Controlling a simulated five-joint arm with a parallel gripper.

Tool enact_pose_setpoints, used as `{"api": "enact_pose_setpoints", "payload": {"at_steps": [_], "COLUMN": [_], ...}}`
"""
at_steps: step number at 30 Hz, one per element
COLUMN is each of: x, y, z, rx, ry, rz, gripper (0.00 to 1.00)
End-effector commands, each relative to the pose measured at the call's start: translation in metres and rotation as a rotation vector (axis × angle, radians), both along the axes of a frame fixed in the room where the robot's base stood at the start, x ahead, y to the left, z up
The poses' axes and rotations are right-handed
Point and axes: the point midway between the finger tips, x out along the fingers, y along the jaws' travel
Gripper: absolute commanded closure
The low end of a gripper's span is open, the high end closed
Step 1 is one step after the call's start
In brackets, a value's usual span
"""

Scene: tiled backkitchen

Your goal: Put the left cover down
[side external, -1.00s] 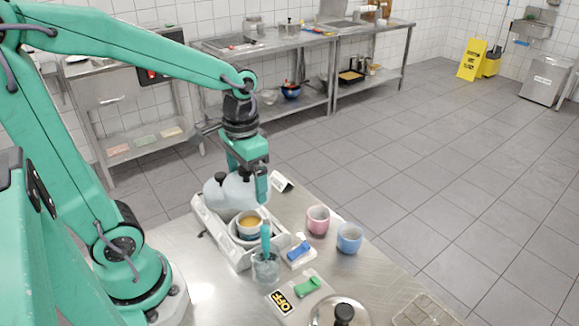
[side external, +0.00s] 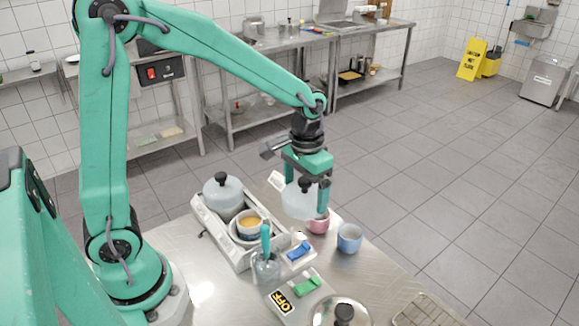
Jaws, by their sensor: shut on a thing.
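My gripper (side external: 306,187) is shut on the dark knob of a pale, domed cover (side external: 299,203). It holds the cover in the air beyond the right side of the white tray-like unit (side external: 208,228). In the picture the cover overlaps the pink cup (side external: 318,226) and hides part of it; I cannot tell the exact height between them. A second pale domed cover (side external: 223,196) with a black knob sits at the far left end of the unit. A bowl with orange-brown contents (side external: 250,223) stands uncovered in the unit nearer the front.
A blue cup (side external: 349,238) stands right of the pink cup. A clear beaker with a teal tool (side external: 266,266), a blue switch (side external: 299,251), a green switch with an OFF label (side external: 306,287), a knobbed lid (side external: 343,314) and a wire rack (side external: 424,311) occupy the front.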

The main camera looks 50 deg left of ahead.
Motion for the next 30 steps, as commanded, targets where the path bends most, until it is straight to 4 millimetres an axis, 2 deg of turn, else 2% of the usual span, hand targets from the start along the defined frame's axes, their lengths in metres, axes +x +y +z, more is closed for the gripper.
{"api": "enact_pose_setpoints", "payload": {"at_steps": [6, 11, 17, 30], "x": [0.002, 0.005, 0.013, 0.039], "y": [-0.001, 0.005, 0.028, 0.092], "z": [-0.002, -0.006, -0.021, -0.062], "rx": [0.000, 0.000, 0.000, 0.000], "ry": [0.000, 0.001, 0.003, 0.002], "rz": [0.000, 0.002, 0.005, 0.004], "gripper": [0.30, 0.30, 0.30, 0.30]}}
